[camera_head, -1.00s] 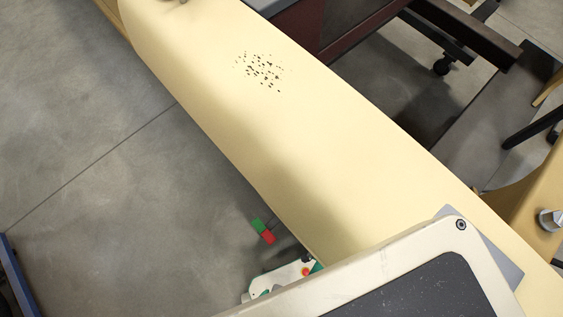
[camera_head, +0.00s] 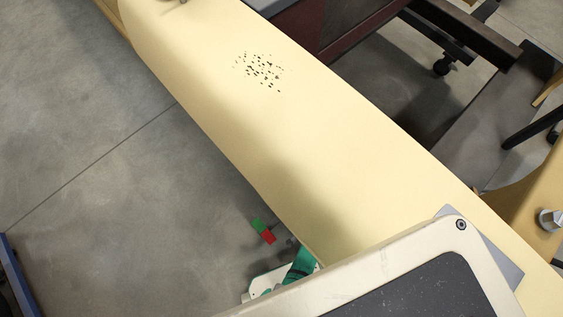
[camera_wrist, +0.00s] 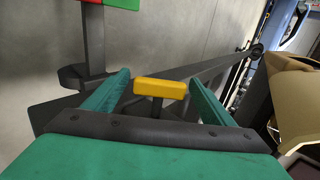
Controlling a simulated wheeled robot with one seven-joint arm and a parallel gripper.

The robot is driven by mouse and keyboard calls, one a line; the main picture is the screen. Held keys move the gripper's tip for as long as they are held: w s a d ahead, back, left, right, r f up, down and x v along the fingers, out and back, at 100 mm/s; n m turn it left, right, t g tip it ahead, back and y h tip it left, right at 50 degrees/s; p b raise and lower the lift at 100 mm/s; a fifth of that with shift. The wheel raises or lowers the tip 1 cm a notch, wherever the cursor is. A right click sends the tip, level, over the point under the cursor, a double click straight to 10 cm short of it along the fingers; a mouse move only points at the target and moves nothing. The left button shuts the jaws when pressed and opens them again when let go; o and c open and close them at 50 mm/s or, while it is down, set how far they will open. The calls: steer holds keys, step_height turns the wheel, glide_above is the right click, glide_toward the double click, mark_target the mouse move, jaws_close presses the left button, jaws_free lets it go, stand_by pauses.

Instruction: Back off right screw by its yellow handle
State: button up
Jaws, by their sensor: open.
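The yellow handle (camera_wrist: 161,88) is a short bar on top of a dark stem in the wrist view. It stands between the two green fingers of my gripper (camera_wrist: 160,80), with a visible gap on each side. My gripper is open and holds nothing. How far the fingertips are from the handle in depth is hard to tell. In the head view the green part of my gripper (camera_head: 300,266) shows beside the edge of the cream shell. The yellow handle is not visible there, and the screw's lower part is hidden in the wrist view.
A red and green handle (camera_head: 263,231) shows near the cream shell (camera_head: 300,130); in the wrist view a red and green bar (camera_wrist: 112,3) tops a dark post left of my gripper. A long dark bar (camera_wrist: 218,66) runs behind the yellow handle. Grey floor (camera_head: 120,200) is open at left.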

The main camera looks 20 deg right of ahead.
steer(key=shift+c, duration=0.3)
steer(key=c, duration=1)
steer(key=shift+a, duration=0.15)
steer(key=shift+s+a+g, duration=0.1)
steer(key=shift+g, duration=0.8)
steer(key=shift+g+h, duration=0.7)
steer(key=shift+g, duration=0.6)
steer(key=o, duration=1.1)
steer(key=shift+c, duration=0.2)
